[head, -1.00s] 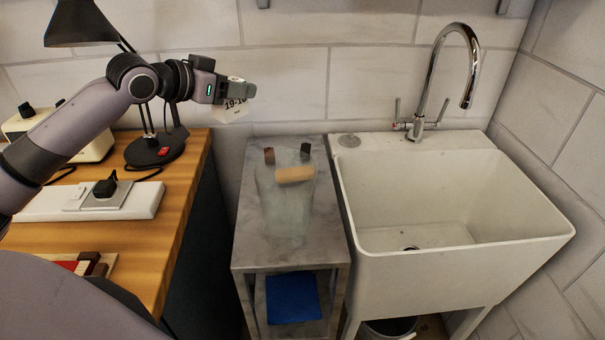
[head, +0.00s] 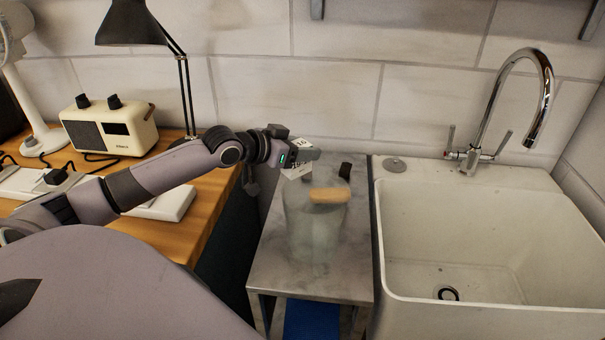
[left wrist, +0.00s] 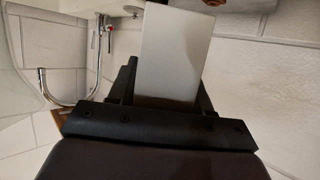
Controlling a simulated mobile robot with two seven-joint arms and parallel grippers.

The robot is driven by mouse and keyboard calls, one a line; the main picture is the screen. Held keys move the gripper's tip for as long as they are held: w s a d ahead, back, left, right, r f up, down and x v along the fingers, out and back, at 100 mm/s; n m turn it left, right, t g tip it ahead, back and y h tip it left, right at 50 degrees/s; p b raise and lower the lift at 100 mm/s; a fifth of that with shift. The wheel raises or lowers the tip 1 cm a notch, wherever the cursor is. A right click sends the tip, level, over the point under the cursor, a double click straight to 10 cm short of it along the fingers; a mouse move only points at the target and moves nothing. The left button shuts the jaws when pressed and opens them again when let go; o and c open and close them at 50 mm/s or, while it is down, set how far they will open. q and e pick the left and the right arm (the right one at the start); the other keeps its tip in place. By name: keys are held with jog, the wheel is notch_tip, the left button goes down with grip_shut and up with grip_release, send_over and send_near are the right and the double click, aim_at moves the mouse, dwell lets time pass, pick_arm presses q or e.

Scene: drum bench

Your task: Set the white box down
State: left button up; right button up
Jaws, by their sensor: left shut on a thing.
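The white box (head: 296,173) shows in the head view as small pale patches around my left gripper's fingers, with dark marks on the upper one. In the left wrist view the box (left wrist: 172,58) is a flat pale block standing between the two dark fingers. My left gripper (head: 303,155) is shut on it. The gripper is over the back left part of the grey stone stand (head: 268,262); I cannot tell whether the box touches its top. My right gripper is not in view.
A clear container with a wooden handle (head: 330,195) stands on the stone stand, close in front of the box. A white sink (head: 400,235) with a chrome tap (head: 548,80) is to the right. The wooden bench at left holds a lamp (head: 135,25) and a radio (head: 110,130).

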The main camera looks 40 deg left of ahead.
pick_arm(q)
jog(key=shift+f, duration=3.35)
jog(key=shift+f, duration=0.15)
jog(key=o, duration=1.1)
